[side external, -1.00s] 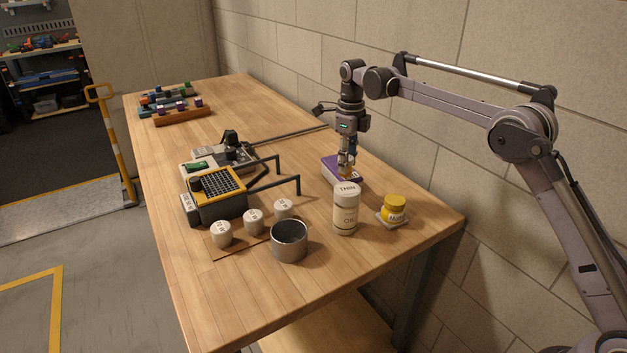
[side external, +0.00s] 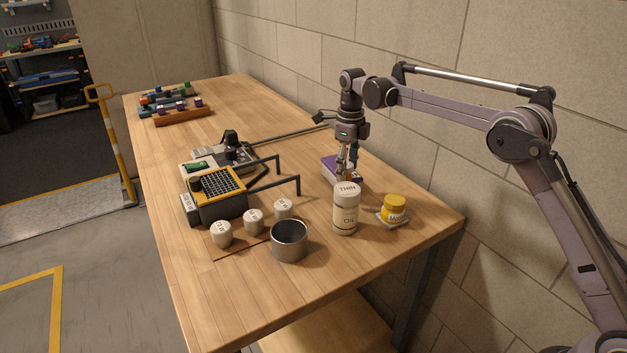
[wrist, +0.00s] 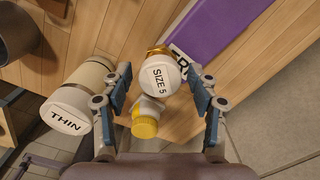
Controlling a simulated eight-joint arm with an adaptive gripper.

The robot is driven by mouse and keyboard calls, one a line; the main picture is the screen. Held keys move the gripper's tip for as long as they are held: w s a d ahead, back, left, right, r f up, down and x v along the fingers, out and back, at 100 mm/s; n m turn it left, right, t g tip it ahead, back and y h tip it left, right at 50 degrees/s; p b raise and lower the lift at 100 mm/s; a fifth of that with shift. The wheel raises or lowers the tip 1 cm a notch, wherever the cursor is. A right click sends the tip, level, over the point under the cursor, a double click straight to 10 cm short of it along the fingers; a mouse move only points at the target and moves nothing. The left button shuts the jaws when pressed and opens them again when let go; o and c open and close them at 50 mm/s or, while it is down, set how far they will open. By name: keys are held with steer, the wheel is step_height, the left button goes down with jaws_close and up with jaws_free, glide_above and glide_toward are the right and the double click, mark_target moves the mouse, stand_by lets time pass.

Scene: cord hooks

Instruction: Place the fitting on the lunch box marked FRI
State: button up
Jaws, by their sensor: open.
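The fitting, with a white cap reading SIZE 5 (wrist: 160,76) and a brass-coloured part behind it, stands between my fingers in the wrist view. My gripper also shows in the wrist view (wrist: 160,88), open, with a finger apart on each side of the fitting. The fitting appears to rest on the lunch box's near end; the contact is hidden.
The oil bottle marked THIN (side external: 346,210) stands close in front of my gripper. A metal cup (side external: 289,242), several white-capped pieces (side external: 253,222) and a yellow-black device (side external: 217,194) stand to the left.

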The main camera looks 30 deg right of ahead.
mark_target(348, 165)
step_height(348, 165, up, 7)
steer(key=shift+r, duration=0.15)
steer(key=shift+s+r+n, duration=0.15)
steer(key=shift+r+n, duration=0.15)
steer(key=shift+r, duration=0.25)
steer(key=s+r+n+t, duration=0.2)
steer(key=s+r+n, duration=0.1)
steer(key=s+n, duration=0.5)
steer(key=s+r+n+t, duration=0.2)
steer(key=s+r+n, duration=0.2)
steer(key=s+n, duration=0.3)
steer(key=s+f+n+t, duration=0.1)
steer(key=s+f+n, duration=0.4)
steer(key=s+n, duration=0.2)
steer(key=s+a+f+n+t, duration=0.1)
steer(key=s+f+n+t, duration=0.1)
steer(key=s+f+n, duration=0.4)
steer(key=s+n, duration=0.1)
steer(key=s, duration=0.4)
steer(key=shift+o, duration=0.5)
steer(key=shift+a, duration=0.1)
